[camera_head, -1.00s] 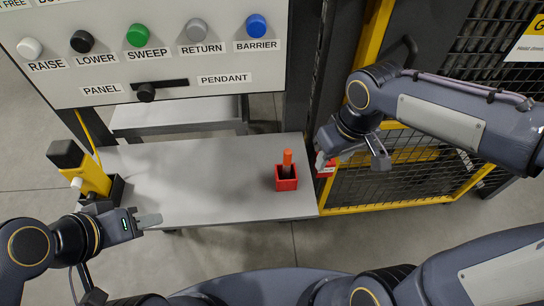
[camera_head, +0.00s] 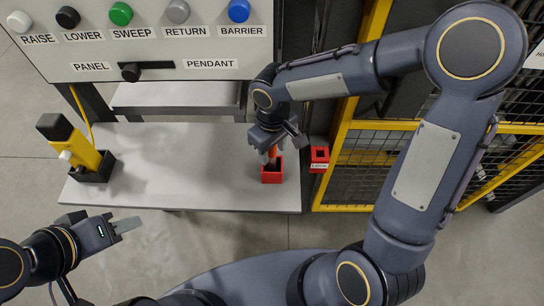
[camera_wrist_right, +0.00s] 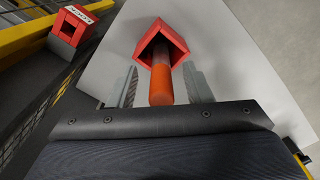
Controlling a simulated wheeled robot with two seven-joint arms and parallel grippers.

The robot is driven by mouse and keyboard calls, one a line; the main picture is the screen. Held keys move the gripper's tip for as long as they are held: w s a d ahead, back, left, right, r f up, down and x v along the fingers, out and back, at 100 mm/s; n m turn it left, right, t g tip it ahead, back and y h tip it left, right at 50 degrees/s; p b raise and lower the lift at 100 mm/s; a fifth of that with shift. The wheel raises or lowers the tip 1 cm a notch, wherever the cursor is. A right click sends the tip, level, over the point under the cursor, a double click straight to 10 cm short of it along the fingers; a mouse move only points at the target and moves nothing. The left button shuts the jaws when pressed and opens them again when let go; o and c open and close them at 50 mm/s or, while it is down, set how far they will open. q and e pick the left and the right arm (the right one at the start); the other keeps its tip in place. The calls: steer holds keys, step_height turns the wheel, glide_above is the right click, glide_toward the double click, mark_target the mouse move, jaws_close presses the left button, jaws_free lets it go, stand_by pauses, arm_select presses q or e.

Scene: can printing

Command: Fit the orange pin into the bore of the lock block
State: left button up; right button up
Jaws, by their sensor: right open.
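The orange pin (camera_head: 273,153) stands in a red open box (camera_head: 272,176) on the grey table; the pin also shows in the right wrist view (camera_wrist_right: 161,84), rising from the red box (camera_wrist_right: 163,40). My right gripper (camera_head: 272,152) is at the pin's upper part, over the red box. In the right wrist view its open fingers (camera_wrist_right: 162,88) lie on either side of the pin, with gaps visible. A red block with a square opening (camera_head: 319,154), likely the lock block, is on the fence at the table's right; it also shows in the right wrist view (camera_wrist_right: 72,25). My left gripper (camera_head: 124,227) is low at the left, empty.
A yellow pendant (camera_head: 75,148) stands in a black holder at the table's left. A button panel (camera_head: 150,40) rises behind the table (camera_head: 180,170). The yellow-framed mesh fence (camera_head: 365,158) stands to the right. The table's middle is clear.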

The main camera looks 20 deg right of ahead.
steer(key=shift+f, duration=1.4)
steer(key=shift+r, duration=0.1)
jaws_close()
